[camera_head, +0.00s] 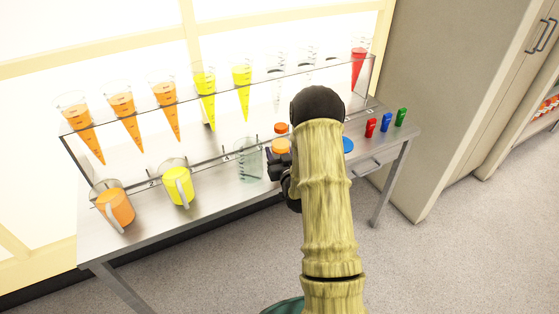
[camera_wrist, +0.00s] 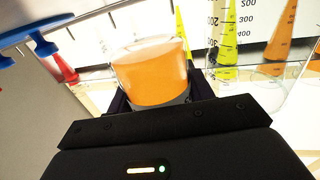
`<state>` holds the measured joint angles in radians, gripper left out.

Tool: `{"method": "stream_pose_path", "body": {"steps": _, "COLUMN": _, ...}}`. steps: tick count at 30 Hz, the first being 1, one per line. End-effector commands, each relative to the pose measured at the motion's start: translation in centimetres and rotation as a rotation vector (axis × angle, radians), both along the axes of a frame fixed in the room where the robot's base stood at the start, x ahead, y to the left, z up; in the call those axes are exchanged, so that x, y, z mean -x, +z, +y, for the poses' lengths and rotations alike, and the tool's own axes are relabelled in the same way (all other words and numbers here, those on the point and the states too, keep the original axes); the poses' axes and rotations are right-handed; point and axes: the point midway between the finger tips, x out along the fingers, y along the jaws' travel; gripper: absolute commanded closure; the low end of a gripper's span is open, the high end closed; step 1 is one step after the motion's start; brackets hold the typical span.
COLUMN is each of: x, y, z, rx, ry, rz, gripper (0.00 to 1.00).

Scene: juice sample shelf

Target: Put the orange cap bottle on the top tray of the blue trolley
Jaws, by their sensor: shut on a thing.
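The orange cap bottle (camera_head: 281,147) shows in the head view only as an orange part at the shelf table, beside my arm's end. In the wrist view a clear, rounded container with orange contents (camera_wrist: 152,72) sits between my fingers. My gripper (camera_head: 281,168) is shut on it; the wrist view shows the dark fingers (camera_wrist: 155,98) on both sides. My arm hides much of the bottle's surroundings, and I cannot tell whether its base touches the table. No blue trolley can be made out.
A steel table (camera_head: 225,206) carries a clear rack of cones, an orange jug (camera_head: 117,207), a yellow jug (camera_head: 178,186) and a clear beaker (camera_head: 249,160). A teal edge (camera_head: 285,306) shows below. Floor at right is clear.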

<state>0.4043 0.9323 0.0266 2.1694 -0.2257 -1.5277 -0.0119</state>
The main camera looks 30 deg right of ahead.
Motion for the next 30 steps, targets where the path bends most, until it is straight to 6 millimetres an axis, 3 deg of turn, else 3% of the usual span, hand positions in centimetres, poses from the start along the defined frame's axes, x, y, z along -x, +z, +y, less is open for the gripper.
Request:
{"method": "stream_pose_path", "body": {"steps": 8, "x": 0.0, "y": -3.5, "z": 0.0, "rx": -0.001, "ry": 0.000, "rz": 0.000, "gripper": 0.79}}
{"method": "stream_pose_path", "body": {"steps": 20, "x": 0.0, "y": -4.0, "z": 0.0, "rx": 0.000, "ry": 0.000, "rz": -0.001, "gripper": 0.79}}
{"method": "stream_pose_path", "body": {"steps": 21, "x": 0.0, "y": -4.0, "z": 0.0, "rx": 0.000, "ry": 0.000, "rz": 0.000, "gripper": 0.45}}
{"method": "stream_pose_path", "body": {"steps": 22, "x": 0.0, "y": -3.9, "z": 0.0, "rx": 0.000, "ry": 0.000, "rz": 0.000, "gripper": 0.39}}
{"method": "stream_pose_path", "body": {"steps": 30, "x": 0.0, "y": -3.9, "z": 0.0, "rx": 0.000, "ry": 0.000, "rz": 0.001, "gripper": 0.39}}
